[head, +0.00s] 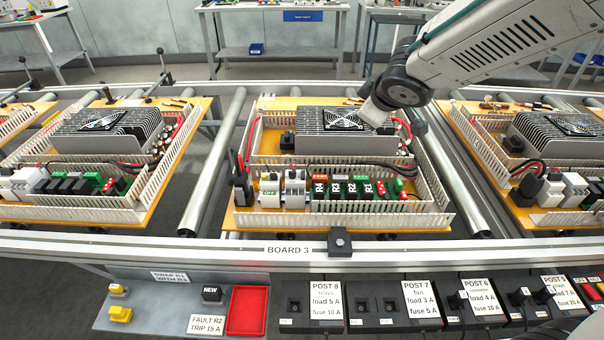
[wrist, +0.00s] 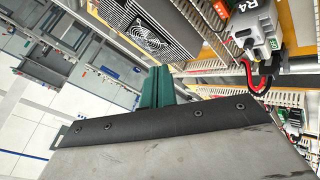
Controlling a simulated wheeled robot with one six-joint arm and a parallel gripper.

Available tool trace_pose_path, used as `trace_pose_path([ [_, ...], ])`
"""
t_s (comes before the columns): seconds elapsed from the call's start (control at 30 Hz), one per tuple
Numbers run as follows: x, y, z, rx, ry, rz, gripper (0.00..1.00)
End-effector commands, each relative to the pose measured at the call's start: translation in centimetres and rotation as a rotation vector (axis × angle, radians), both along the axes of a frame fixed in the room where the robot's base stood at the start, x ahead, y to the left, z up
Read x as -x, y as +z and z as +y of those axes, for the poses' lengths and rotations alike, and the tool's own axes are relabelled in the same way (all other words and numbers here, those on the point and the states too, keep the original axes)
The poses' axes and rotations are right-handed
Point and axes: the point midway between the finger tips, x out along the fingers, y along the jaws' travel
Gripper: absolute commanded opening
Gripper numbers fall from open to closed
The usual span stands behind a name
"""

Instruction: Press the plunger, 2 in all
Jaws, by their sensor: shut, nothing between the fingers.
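No part is labelled as a plunger, so I cannot tell for sure which one it is. A black block with a round knob (head: 340,241) sits on the front rail right of the BOARD 3 label. A black upright handle-like part (head: 241,186) stands at the left edge of the middle board (head: 243,217).
White slotted ducts (head: 380,221) edge the middle board, with relays and terminals inside. Similar boards stand left (head: 80,213) and right (head: 560,216). Metal rollers (head: 212,180) lie between them. In front are a red tray (head: 247,311) and black fuse posts (head: 377,310).

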Motion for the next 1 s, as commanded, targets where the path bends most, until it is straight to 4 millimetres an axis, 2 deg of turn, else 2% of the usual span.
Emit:
trace_pose_path([
  [0.03,-1.0,-1.7,2.7,-0.001,0.103,-0.001,0.00],
  [0.13,-2.0,-4.0,7.4,-0.020,0.284,-0.003,0.00],
  [0.2,-2.1,-5.4,9.8,-0.035,0.382,0.003,0.00],
  [0.33,-1.8,-7.1,12.6,-0.055,0.498,0.015,0.00],
  [0.47,-1.6,-7.6,13.6,-0.062,0.540,0.020,0.00],
  [0.8,-1.6,-7.7,13.6,-0.061,0.541,0.020,0.00],
  [1.0,-1.5,-9.2,13.5,-0.063,0.539,0.023,0.00],
])
